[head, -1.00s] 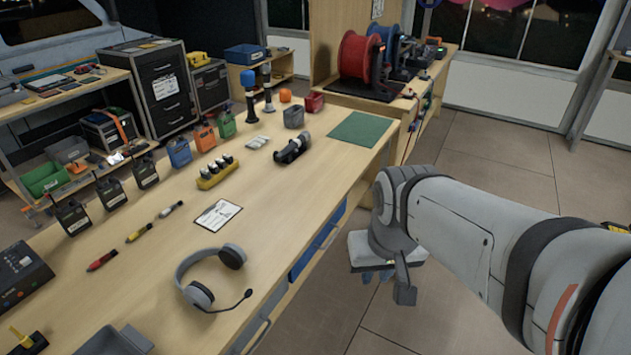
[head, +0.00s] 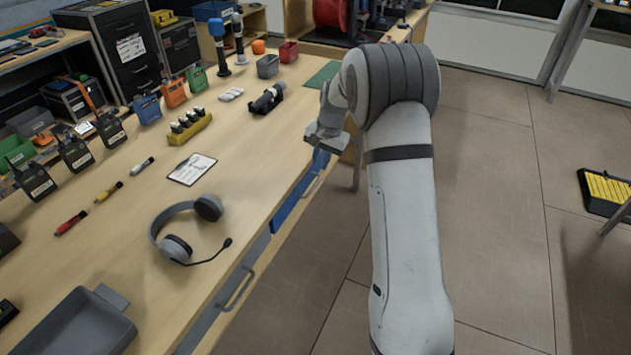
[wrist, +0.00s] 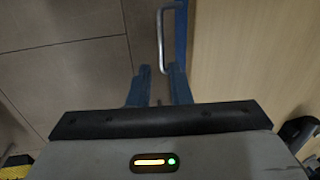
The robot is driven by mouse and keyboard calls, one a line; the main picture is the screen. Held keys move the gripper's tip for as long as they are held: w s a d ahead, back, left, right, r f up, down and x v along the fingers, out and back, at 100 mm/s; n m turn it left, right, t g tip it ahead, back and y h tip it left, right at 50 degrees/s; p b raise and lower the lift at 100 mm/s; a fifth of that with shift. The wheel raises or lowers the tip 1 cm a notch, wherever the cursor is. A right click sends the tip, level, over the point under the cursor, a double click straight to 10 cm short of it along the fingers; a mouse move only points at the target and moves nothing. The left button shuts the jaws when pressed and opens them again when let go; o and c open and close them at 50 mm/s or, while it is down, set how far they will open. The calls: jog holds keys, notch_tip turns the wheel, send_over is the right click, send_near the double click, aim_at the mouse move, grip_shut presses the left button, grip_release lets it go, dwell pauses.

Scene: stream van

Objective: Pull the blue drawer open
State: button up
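The blue drawer (head: 288,208) is in the front side of the workbench, below the top edge, and looks shut. Its metal handle (wrist: 161,42) shows in the wrist view, running alongside the blue front (wrist: 181,38). My gripper (wrist: 158,70) has its two blue fingers apart, with the near end of the handle around the gap between the fingertips. I cannot tell whether they touch the handle. In the head view my gripper (head: 321,158) is beside the bench edge, at the far end of the blue drawer, partly hidden by my wrist.
A grey drawer (head: 222,300) with its own handle is nearer along the bench. On the bench top (head: 130,235) are a headset (head: 178,248), a grey tray (head: 75,325) and a card (head: 192,169).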

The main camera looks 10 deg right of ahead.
aim_at(315, 184)
jog(key=f, duration=0.3)
jog(key=w+f, duration=0.1)
jog(key=f, duration=0.2)
jog(key=a+f, duration=0.1)
jog(key=f, duration=0.1)
jog(key=shift+w+f, duration=0.35)
jog(key=shift+f, duration=0.05)
grip_shut()
jog(key=shift+d, duration=0.1)
